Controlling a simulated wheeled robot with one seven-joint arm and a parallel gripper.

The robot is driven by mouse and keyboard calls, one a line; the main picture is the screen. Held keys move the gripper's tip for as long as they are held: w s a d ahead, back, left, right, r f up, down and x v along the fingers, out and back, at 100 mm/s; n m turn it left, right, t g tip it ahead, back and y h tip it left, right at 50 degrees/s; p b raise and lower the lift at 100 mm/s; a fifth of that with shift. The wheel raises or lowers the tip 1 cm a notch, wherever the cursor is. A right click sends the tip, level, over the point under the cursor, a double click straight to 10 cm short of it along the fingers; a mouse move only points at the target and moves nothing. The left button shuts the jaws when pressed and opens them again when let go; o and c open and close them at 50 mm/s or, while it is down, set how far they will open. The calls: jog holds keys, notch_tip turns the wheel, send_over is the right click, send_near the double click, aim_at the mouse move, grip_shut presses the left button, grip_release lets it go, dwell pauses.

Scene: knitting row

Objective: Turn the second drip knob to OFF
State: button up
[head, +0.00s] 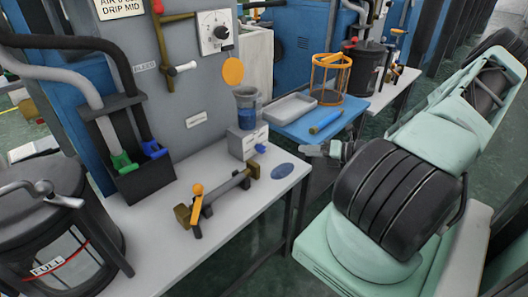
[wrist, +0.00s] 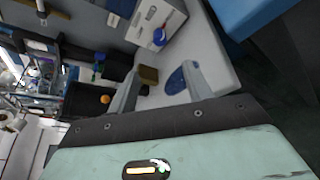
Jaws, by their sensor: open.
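A small blue knob (head: 261,148) sits on the front of a white-grey box (head: 241,144) with a blue-filled cup on top, on the grey bench. The knob also shows in the wrist view (wrist: 159,36), beyond my fingertips. A black dial knob (head: 221,32) on a white plate is on the grey panel above. I cannot tell which is the second drip knob; the markings are too small. My gripper (head: 318,150) is open and empty, right of the blue knob and apart from it. In the wrist view, my gripper (wrist: 162,82) has its fingers spread.
A blue side table (head: 298,129) behind holds a grey tray (head: 287,108) and an orange cage (head: 330,75).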

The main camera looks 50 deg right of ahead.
aim_at(264, 149)
jog(key=x, duration=1.7)
jog(key=shift+a, duration=0.1)
jog(key=shift+r, duration=0.1)
jog(key=c, duration=1)
